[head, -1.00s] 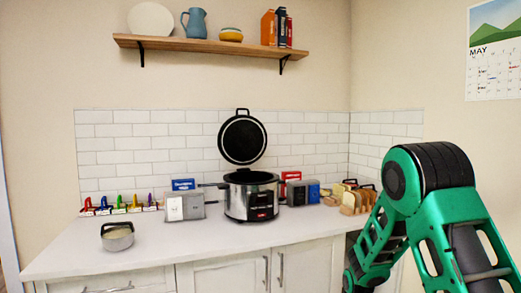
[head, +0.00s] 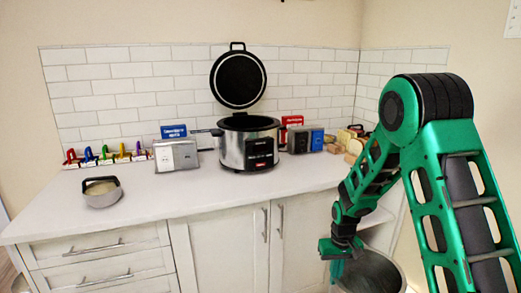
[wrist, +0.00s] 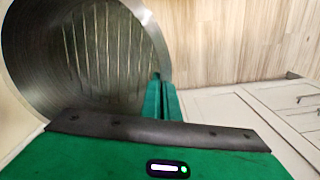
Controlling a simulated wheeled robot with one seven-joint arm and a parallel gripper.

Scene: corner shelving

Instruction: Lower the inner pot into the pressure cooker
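The pressure cooker (head: 232,152) stands on the counter against the back tiles. It is a steel body with a black front panel, and its black lid (head: 238,80) stands raised behind it. The inner pot (head: 385,276), a bare metal pot, is at the lower right of the head view, cut off by the bottom edge. My gripper (head: 337,268) is at its left rim. In the wrist view the pot (wrist: 85,50) fills the upper left, and my green fingers (wrist: 160,98) close on its rim. The pot hangs below counter height, in front of the cabinets.
A toaster (head: 176,156) stands left of the cooker; dark and blue canisters (head: 300,140) stand right of it. A small handled pot (head: 102,192) and coloured clips (head: 105,155) are at the left. The counter front (head: 200,198) is clear.

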